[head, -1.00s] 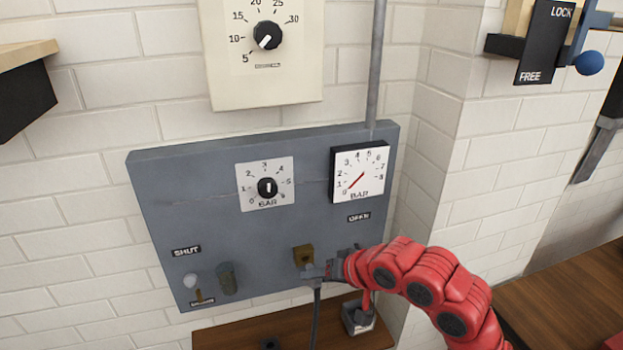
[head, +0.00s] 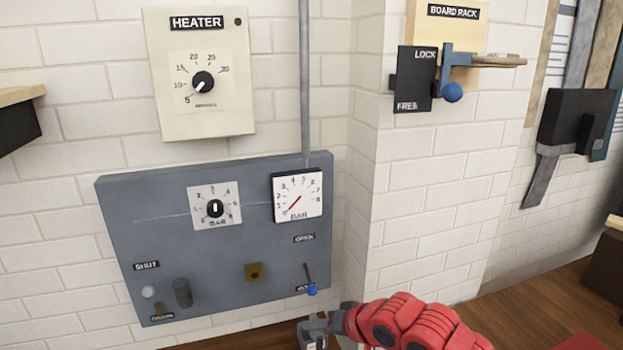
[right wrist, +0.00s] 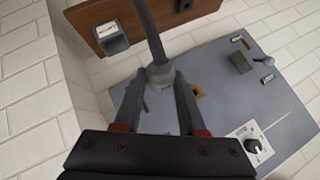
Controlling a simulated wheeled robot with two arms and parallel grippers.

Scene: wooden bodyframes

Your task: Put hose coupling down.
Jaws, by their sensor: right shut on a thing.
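My right gripper (head: 338,322) is low in the head view, below the right end of the grey panel and close to a grey holder (head: 312,332). In the right wrist view the gripper (right wrist: 160,88) is shut on the grey hose coupling (right wrist: 161,76), with the dark hose (right wrist: 148,28) running away from it. The coupling is off the panel and cannot be made out in the head view. The holder (right wrist: 113,44) sits on a wooden board, apart from the coupling in the wrist view. My left gripper is not in view.
The grey panel (head: 150,225) has a brass port (head: 254,272), a blue-tipped lever (head: 309,285), a dial and a gauge (head: 298,196). A heater box (head: 205,120) hangs above. The wooden board (right wrist: 150,20) also carries a dark ring. A wall corner stands to the right.

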